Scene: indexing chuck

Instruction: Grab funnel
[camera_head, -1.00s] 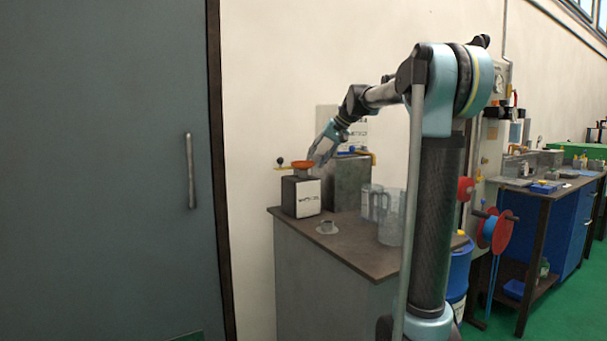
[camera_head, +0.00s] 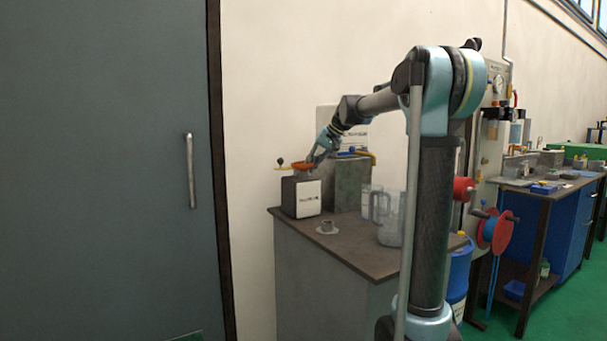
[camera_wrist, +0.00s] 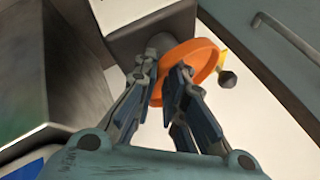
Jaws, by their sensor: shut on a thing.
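The orange funnel (camera_head: 301,165) sits above the dark box with a white front (camera_head: 308,196) on the cabinet top. In the wrist view the funnel (camera_wrist: 205,60) shows as an orange ring beside my fingers. My gripper (camera_head: 314,162) reaches down to the funnel from the right. In the wrist view my gripper (camera_wrist: 165,75) is shut on the funnel's near rim, with the fingertips partly hiding it. The funnel's lower part is mostly hidden.
A grey metal container (camera_head: 350,183) stands close behind the box. A yellow lever with a dark knob (camera_wrist: 228,78) is beside the funnel.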

